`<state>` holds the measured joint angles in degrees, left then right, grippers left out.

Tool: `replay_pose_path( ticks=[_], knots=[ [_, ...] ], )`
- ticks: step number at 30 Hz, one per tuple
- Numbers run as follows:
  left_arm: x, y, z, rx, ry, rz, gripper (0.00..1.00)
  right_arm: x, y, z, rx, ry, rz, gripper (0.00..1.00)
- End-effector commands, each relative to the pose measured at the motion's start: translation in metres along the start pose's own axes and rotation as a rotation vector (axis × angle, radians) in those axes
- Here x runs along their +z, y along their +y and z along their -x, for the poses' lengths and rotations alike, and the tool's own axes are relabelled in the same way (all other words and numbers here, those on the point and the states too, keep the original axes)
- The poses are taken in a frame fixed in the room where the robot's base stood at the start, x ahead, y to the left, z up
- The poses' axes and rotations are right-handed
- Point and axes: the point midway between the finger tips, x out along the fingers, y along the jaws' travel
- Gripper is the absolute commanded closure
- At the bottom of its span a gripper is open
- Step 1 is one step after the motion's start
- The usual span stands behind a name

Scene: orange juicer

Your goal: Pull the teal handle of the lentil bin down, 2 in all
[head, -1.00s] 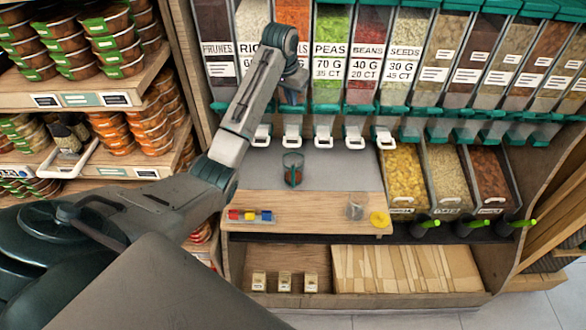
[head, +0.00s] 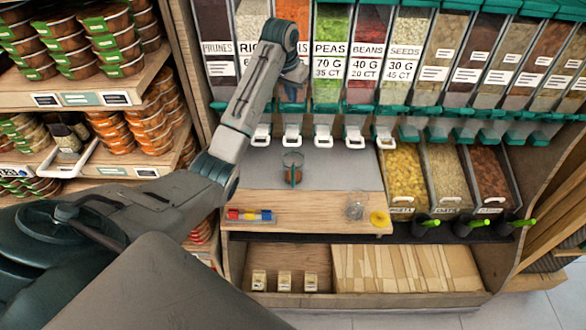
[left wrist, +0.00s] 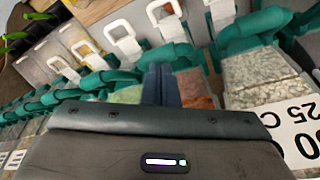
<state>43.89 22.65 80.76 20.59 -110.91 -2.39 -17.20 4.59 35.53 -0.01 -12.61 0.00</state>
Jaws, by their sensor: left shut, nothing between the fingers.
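The lentil bin, with orange contents (head: 297,14), stands between the rice and peas bins; my left arm hides its label. Its teal handle (head: 292,106) shows just below my left gripper (head: 294,86), which is shut and empty in front of the bin. In the left wrist view the dark closed fingers (left wrist: 161,85) are close to the teal lentil handle (left wrist: 170,55), with orange lentils (left wrist: 194,87) beside them; contact cannot be told. A clear cup (head: 292,168) with some orange-brown content stands on the grey counter below the lentil spout. My right gripper is out of view.
The rice handle (left wrist: 254,25) and peas bin (head: 331,50) flank the lentil bin closely. White spout loops (head: 292,136) hang below the bins. A small glass (head: 355,206), a yellow ring (head: 379,218) and coloured blocks (head: 250,215) are on the wooden ledge.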

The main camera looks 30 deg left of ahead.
Motion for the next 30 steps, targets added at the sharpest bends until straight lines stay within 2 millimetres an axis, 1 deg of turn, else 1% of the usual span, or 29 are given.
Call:
replay_pose_path(
  ticks=[5, 11, 30],
  knots=[
    [0.003, 0.0, -0.01, 0.0, -0.002, 0.0, 1.0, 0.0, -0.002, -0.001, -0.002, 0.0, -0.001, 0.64],
    [0.004, 0.0, -0.012, 0.0, -0.003, 0.0, 1.0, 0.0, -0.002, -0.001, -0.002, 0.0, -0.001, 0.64],
    [0.018, 0.004, -0.041, 0.0, -0.003, 0.001, 1.0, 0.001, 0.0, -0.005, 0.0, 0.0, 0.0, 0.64]
  ],
)
